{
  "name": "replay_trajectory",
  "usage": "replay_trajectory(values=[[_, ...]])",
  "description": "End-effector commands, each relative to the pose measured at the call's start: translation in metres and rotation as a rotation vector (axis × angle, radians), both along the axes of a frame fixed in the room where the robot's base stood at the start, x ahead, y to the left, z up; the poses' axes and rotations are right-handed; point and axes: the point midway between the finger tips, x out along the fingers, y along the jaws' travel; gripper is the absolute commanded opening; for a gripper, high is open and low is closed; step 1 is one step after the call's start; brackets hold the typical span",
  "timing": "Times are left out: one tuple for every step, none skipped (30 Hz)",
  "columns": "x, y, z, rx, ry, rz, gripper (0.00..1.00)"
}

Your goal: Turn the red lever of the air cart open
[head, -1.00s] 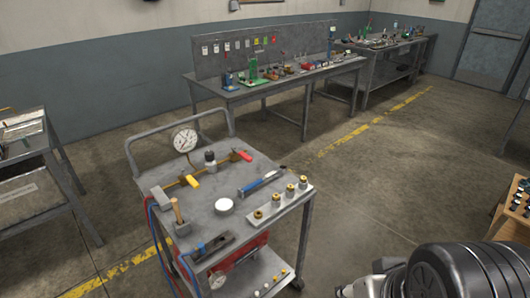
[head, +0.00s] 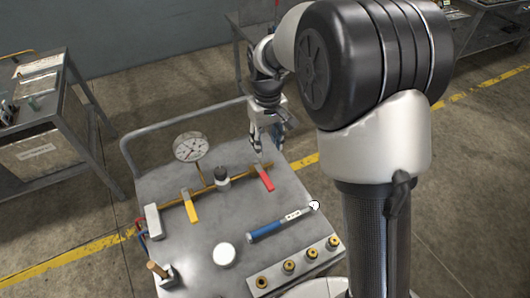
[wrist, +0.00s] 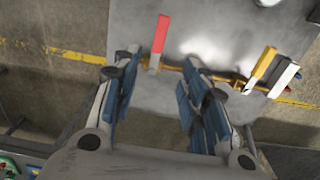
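The red lever (head: 264,177) is on the brass pipe (head: 208,187) along the top of the air cart (head: 190,245), at the pipe's right end. It also shows in the wrist view (wrist: 160,36), ahead of the fingertips and roughly between them. My gripper (head: 268,148) is open and empty, fingers pointing down, a little behind and above the red lever. In the wrist view my gripper (wrist: 160,85) has its blue-padded fingers spread wide. No contact with the lever is visible. The yellow lever (head: 190,206) is farther left on the same pipe.
A pressure gauge (head: 190,147) and a black-topped fitting (head: 222,177) stand by the pipe. A blue-handled tool (head: 270,228), a white disc (head: 224,254) and a block with brass fittings (head: 297,266) lie in front. The cart's handle rail (head: 180,122) runs behind.

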Motion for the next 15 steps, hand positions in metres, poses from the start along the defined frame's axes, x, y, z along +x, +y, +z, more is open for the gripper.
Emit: replay_trajectory(values=[[0.001,0.001,-0.005,0.0,0.003,0.003,0.4],[0.001,0.001,-0.008,-0.001,0.004,0.003,0.4],[0.001,0.001,-0.013,-0.001,0.005,0.003,0.4],[0.001,0.001,-0.017,-0.001,0.006,0.003,0.4],[0.001,0.001,-0.021,-0.001,0.006,0.003,0.4],[0.001,0.001,-0.029,-0.001,0.006,0.003,0.4],[0.0,0.001,-0.035,-0.001,0.006,0.003,0.4],[0.0,0.001,-0.041,-0.002,0.007,0.003,0.4],[0.0,0.001,-0.05,-0.002,0.007,0.002,0.4],[0.0,0.001,-0.057,-0.002,0.007,0.002,0.4],[0.0,0.001,-0.064,-0.002,0.007,0.002,0.4],[0.0,0.001,-0.073,-0.002,0.007,0.002,0.4],[0.0,0.0,-0.079,-0.002,0.008,0.002,0.4],[0.0,0.0,-0.086,-0.002,0.007,0.002,0.4],[0.0,0.0,-0.095,-0.002,0.007,0.002,0.4]])
